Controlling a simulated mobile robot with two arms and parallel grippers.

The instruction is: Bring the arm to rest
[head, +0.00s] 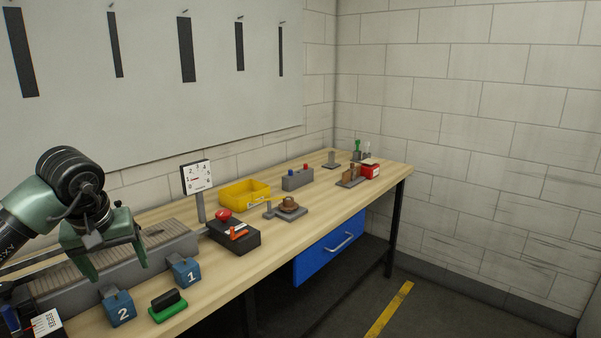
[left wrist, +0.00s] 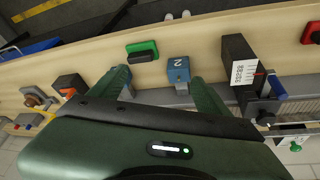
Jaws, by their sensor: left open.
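My left gripper (head: 116,270) is open and empty, with its green fingers pointing down above the grey conveyor on the bench. In the left wrist view my left gripper (left wrist: 160,82) shows its two fingers spread. A blue block marked 2 (left wrist: 178,68) appears between and beyond the fingertips, with no visible contact. The same block marked 2 (head: 119,308) and a blue block marked 1 (head: 185,272) stand on the bench's front part in the head view. My right gripper is not in view.
The wooden bench (head: 335,208) carries a conveyor (head: 160,257), a black box with a red button (head: 235,235), a dial sign (head: 197,177), a yellow tray (head: 244,194) and a green-based black block (head: 167,306). A blue drawer (head: 330,248) hangs below. Air above the bench's right half is clear.

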